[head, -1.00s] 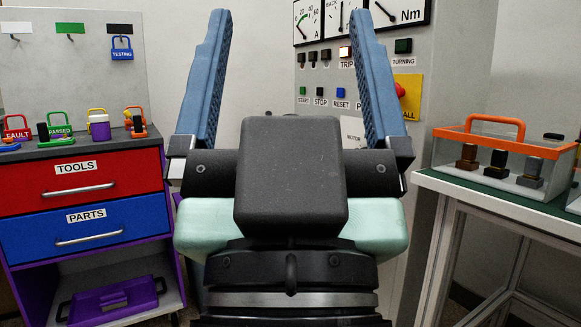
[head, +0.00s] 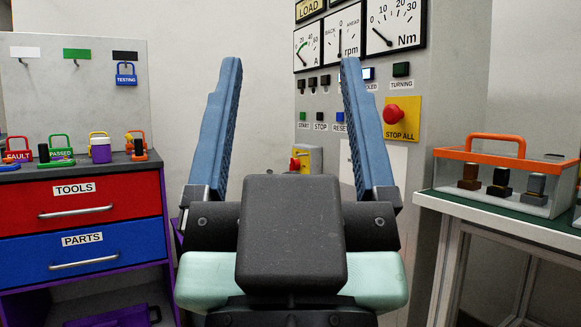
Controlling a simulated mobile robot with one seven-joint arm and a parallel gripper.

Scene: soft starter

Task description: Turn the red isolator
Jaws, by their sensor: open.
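The red isolator (head: 296,164) is a small red handle on a yellow plate (head: 315,158).
The grey panel carries gauges, small buttons and a red STOP ALL knob (head: 393,111) on yellow. At left stands a drawer cabinet (head: 80,205) with padlocks on top. At right a table (head: 430,180) holds a clear orange-handled box (head: 495,145).

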